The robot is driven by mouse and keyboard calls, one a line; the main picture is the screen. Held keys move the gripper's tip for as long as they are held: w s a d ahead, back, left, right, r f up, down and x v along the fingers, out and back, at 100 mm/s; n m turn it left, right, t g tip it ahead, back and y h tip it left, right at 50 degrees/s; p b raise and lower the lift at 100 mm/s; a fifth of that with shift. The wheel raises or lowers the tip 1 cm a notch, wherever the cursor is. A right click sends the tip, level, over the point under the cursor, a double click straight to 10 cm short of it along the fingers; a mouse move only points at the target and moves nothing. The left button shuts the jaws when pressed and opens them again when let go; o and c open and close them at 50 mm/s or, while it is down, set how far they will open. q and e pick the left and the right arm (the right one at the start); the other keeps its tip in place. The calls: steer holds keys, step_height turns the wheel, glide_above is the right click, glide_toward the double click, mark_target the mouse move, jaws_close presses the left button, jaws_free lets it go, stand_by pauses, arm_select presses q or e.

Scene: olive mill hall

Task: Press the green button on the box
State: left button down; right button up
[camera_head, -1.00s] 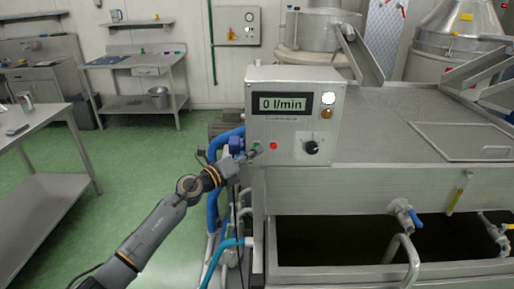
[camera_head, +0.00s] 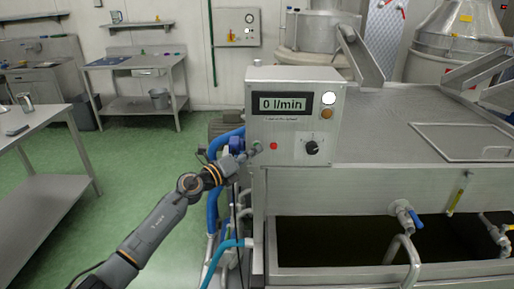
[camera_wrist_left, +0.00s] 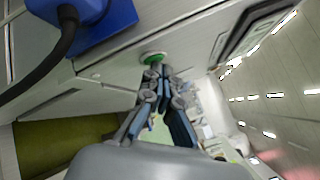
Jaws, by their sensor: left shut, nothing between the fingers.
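The grey control box (camera_head: 294,117) has a display reading "0 l/min", a red button (camera_head: 273,146) and a black knob (camera_head: 312,147). The green button (camera_head: 257,145) is at the left of the box's front, partly hidden by my fingers in the head view. In the left wrist view the green button (camera_wrist_left: 153,57) shows just beyond my fingertips. My left gripper (camera_head: 249,154) is shut and empty, its tips at the green button's lower edge; it also shows in the left wrist view (camera_wrist_left: 157,73). I cannot tell whether they touch. My right gripper is not in view.
A blue connector (camera_wrist_left: 85,22) with a black cable sits near the gripper. Blue hoses (camera_head: 213,200) hang left of the machine. Green floor is open at left.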

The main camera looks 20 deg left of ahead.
arm_select(q)
steer(key=shift+s+d+p, duration=0.15)
steer(key=shift+s+p, duration=0.5)
steer(key=shift+s, duration=0.15)
steer(key=s+p, duration=0.1)
steer(key=s, duration=0.1)
steer(key=s+d+p, duration=0.1)
steer(key=s+p, duration=0.1)
steer(key=shift+s+d, duration=0.2)
steer(key=shift+s, duration=0.15)
stand_by(0.4)
